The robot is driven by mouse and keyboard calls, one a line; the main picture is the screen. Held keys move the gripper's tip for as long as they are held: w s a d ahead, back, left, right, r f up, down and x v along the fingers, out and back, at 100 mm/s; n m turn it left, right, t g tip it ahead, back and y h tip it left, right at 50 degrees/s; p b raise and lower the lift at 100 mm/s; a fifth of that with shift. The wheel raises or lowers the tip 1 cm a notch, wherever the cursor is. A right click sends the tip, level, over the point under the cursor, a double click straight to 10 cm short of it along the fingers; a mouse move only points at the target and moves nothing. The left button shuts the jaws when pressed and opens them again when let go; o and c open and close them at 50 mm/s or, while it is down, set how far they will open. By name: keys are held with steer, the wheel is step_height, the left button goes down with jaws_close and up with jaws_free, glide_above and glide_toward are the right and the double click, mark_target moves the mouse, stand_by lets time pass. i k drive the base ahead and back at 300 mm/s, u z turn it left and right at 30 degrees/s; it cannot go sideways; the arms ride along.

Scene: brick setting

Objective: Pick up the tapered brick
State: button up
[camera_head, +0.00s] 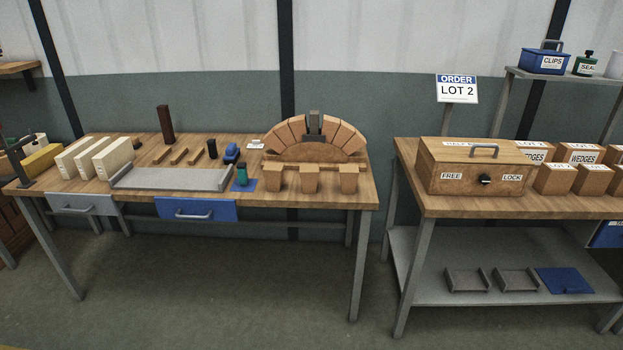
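Three tan tapered bricks stand in a row near the front right edge of the left workbench: a left one (275,179), a middle one (310,179) and a right one (348,179). Each looks wider at the top than at the bottom. Behind them stands a half-round arch of wedge-shaped bricks (285,137), with a dark grey piece (315,124) at its top centre. I cannot tell which brick is meant. My gripper is not in view.
The right bench has a lidded wooden box (465,168). Floor in front (220,300) is clear.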

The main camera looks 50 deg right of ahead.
mark_target(309, 174)
steer(key=u, duration=0.05)
steer(key=i, duration=1)
steer(key=z, duration=0.05)
